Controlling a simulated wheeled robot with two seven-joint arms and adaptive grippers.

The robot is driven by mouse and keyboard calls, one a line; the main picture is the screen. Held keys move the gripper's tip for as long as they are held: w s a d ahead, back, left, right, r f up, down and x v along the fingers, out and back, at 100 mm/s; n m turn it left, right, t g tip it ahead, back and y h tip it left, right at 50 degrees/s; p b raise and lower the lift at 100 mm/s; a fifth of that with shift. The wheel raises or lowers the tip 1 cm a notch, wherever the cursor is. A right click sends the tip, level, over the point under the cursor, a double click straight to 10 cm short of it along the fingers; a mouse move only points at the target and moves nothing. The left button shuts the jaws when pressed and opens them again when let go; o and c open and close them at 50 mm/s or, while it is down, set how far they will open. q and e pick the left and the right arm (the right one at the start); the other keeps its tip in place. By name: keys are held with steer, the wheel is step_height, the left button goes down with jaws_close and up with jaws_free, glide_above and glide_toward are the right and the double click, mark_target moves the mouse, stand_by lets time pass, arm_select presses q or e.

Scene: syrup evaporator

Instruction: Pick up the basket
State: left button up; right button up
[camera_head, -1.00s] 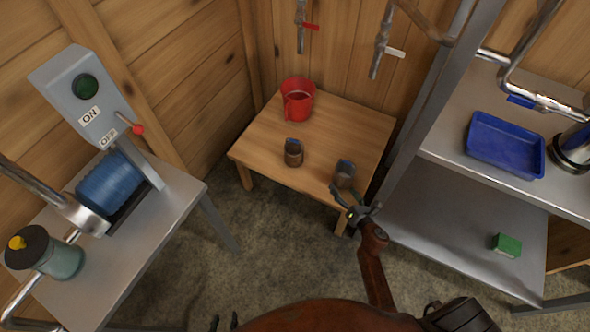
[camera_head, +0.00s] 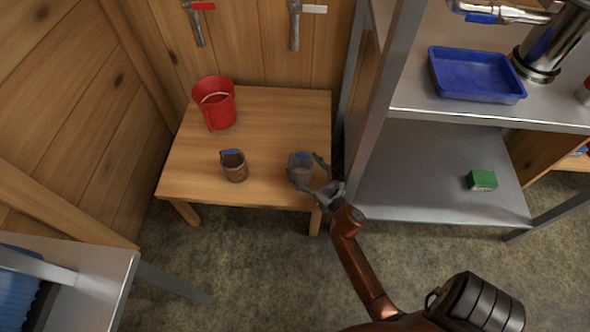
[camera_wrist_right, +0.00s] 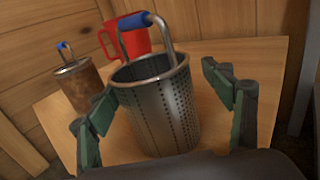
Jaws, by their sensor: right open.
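The basket (camera_wrist_right: 158,108) is a perforated metal cylinder with an arched handle that has a blue grip. In the head view the basket (camera_head: 300,168) stands upright near the front right of the wooden table. My right gripper (camera_head: 311,177) is open, with its fingers on either side of the basket. In the right wrist view the gripper (camera_wrist_right: 165,115) has green-padded fingers left and right of the basket, with a gap visible on the right. A second, brown container with a blue-gripped handle (camera_head: 234,166) stands to the left. My left gripper is not in view.
A red pitcher (camera_head: 215,103) stands at the back left of the wooden table (camera_head: 270,115). To the right, a metal shelf (camera_head: 420,185) holds a blue tray (camera_head: 476,74) and a green block (camera_head: 482,180). Its upright post is close to the table's right side.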

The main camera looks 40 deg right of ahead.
mark_target(293, 157)
steer(key=w+b, duration=0.1)
steer(key=w, duration=0.4)
steer(key=shift+w+d+f+b, duration=0.1)
steer(key=shift+w+f+b, duration=0.1)
steer(key=shift+b, duration=0.2)
steer(key=shift+w+r, duration=0.15)
steer(key=shift+w, duration=0.15)
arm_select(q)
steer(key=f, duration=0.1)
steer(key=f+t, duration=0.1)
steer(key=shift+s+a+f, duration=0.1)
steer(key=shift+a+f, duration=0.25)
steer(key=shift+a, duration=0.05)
arm_select(e)
steer(key=c, duration=1.4)
steer(key=c, duration=0.3)
